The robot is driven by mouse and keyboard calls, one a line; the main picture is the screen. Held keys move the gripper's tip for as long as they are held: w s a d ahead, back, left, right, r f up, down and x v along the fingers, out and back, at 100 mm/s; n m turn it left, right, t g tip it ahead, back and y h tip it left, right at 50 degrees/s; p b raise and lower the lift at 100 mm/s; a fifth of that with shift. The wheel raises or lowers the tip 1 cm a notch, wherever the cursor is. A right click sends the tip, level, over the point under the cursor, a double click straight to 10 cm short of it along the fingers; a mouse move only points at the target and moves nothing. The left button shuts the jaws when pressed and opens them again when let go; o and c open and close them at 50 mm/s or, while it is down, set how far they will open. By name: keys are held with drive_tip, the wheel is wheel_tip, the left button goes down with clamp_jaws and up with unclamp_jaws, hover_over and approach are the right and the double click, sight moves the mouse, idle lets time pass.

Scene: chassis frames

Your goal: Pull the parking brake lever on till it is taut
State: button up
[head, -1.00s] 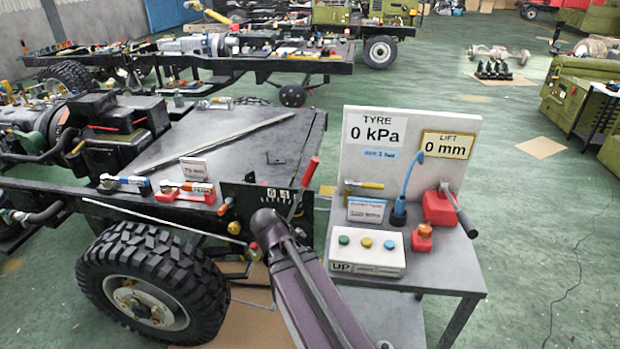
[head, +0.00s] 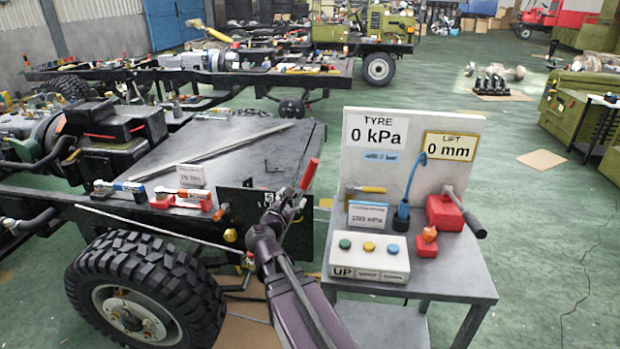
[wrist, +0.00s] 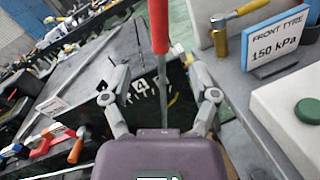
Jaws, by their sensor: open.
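The parking brake lever stands by the black plate at the right end of the chassis. Its red grip (head: 310,174) rises above the plate, and its thin grey rod runs down from it. In the wrist view the red grip (wrist: 158,25) is at the top centre and the rod (wrist: 164,90) passes down between the fingers. My gripper (head: 280,205) is open at the lever, below the red grip in the head view. The wrist view shows my gripper (wrist: 159,72) with one finger on each side of the lever, with gaps. The lever's lower end is hidden by my gripper.
A grey table (head: 462,283) with a white gauge board (head: 470,125), button box (head: 343,268) and red-based tools stands close on the right. A large tyre (head: 95,285) is at lower left. Tools lie on the chassis deck (head: 235,150).

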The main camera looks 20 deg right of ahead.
sight(308, 176)
drive_tip(key=shift+d, duration=0.1)
idle(0.3)
drive_tip(key=x, duration=1.3)
drive_tip(key=shift+w+d, duration=0.25)
drive_tip(key=shift+w, duration=0.05)
drive_tip(key=shift+c, duration=0.2)
clamp_jaws()
